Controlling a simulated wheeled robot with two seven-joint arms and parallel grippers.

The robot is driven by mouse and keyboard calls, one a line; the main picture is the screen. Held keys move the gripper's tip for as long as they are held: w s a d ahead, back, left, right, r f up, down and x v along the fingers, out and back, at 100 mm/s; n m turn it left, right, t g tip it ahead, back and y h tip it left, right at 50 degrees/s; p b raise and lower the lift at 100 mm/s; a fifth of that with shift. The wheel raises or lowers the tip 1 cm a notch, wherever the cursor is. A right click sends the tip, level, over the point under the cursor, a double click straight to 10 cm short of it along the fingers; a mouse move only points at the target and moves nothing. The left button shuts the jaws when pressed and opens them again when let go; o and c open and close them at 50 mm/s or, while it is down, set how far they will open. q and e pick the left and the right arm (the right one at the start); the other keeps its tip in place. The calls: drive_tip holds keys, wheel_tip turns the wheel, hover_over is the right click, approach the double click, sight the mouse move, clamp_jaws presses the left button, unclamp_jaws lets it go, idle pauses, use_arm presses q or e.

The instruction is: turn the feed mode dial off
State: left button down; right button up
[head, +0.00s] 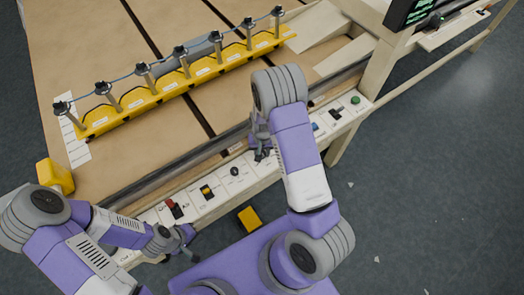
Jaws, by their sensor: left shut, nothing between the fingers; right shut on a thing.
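The control panel (221,194) runs along the table's front edge with several switches and knobs. Its labels are too small to read, so I cannot tell by name which is the feed mode dial. My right gripper (262,155) points down at the panel, right of a black knob (234,171). It is shut on a small dark control there, likely a dial, mostly hidden by the fingers. Which way that control points cannot be seen. My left gripper (188,246) is shut and empty, in front of the panel's left part, below a red switch (173,209).
A yellow rack (183,80) with several upright posts stands on the table (75,28). A yellow-black switch (207,191) sits left of the black knob; a blue switch (317,127) and green button (355,100) lie to the right. A screen (407,10) stands at the upper right.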

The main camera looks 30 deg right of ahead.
sight(262, 153)
drive_tip(key=shift+m, duration=0.3)
drive_tip(key=m, duration=0.4)
drive_tip(key=shift+m, duration=0.4)
drive_tip(key=m+p, duration=0.2)
drive_tip(key=m, duration=0.4)
drive_tip(key=shift+m, duration=0.3)
drive_tip(key=o, duration=1)
drive_tip(key=shift+o, duration=0.2)
wheel_tip(262, 153, up, 8)
drive_tip(key=shift+f+p, duration=0.15)
drive_tip(key=shift+p, duration=0.45)
